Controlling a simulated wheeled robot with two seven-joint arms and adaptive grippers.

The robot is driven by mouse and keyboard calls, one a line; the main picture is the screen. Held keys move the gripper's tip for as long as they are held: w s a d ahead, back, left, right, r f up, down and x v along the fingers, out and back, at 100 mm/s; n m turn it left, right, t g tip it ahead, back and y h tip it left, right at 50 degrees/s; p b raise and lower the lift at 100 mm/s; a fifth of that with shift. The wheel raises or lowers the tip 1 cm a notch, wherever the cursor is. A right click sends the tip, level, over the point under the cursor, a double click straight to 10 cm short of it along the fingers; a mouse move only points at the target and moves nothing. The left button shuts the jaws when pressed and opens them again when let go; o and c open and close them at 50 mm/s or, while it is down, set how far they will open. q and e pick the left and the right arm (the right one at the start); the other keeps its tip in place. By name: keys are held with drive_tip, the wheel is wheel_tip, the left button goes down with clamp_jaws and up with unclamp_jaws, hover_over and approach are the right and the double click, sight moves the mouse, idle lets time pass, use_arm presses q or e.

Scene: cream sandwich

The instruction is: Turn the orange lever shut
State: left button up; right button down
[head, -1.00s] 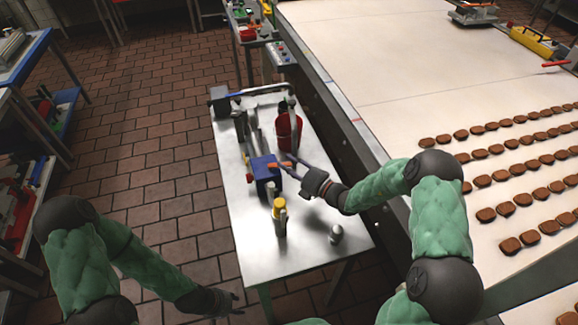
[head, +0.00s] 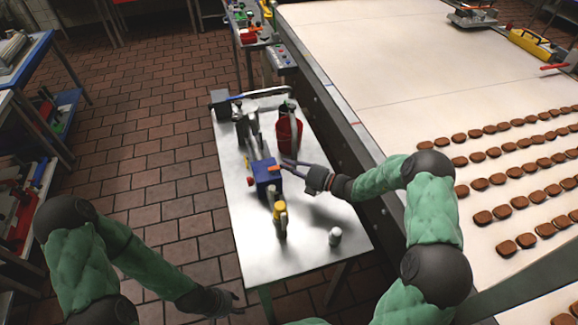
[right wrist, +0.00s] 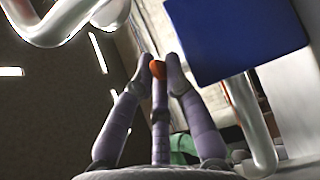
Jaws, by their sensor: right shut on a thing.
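The orange lever (head: 275,168) is on top of a blue box (head: 267,181) on the metal table. My right gripper (head: 286,165) reaches in from the right with its fingers at the lever. In the right wrist view, the orange lever tip (right wrist: 157,69) sits between the fingertips of my right gripper (right wrist: 159,65), which is shut on it. The blue box (right wrist: 235,40) shows at the upper right there; most of the lever is hidden by the fingers. My left gripper (head: 240,303) is low at the left, off the table, with its fingers apart and empty.
A red container (head: 288,132) stands behind the lever. A yellow-topped bottle (head: 281,218) and a small silver piece (head: 335,237) stand in front. Silver pipes run along the table's far part. A conveyor (head: 390,70) with rows of brown biscuits lies to the right.

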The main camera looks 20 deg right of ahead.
drive_tip(key=c, duration=1.3)
unclamp_jaws()
drive_tip(key=v, duration=0.7)
drive_tip(key=shift+s+d, duration=0.15)
drive_tip(key=shift+d, duration=0.05)
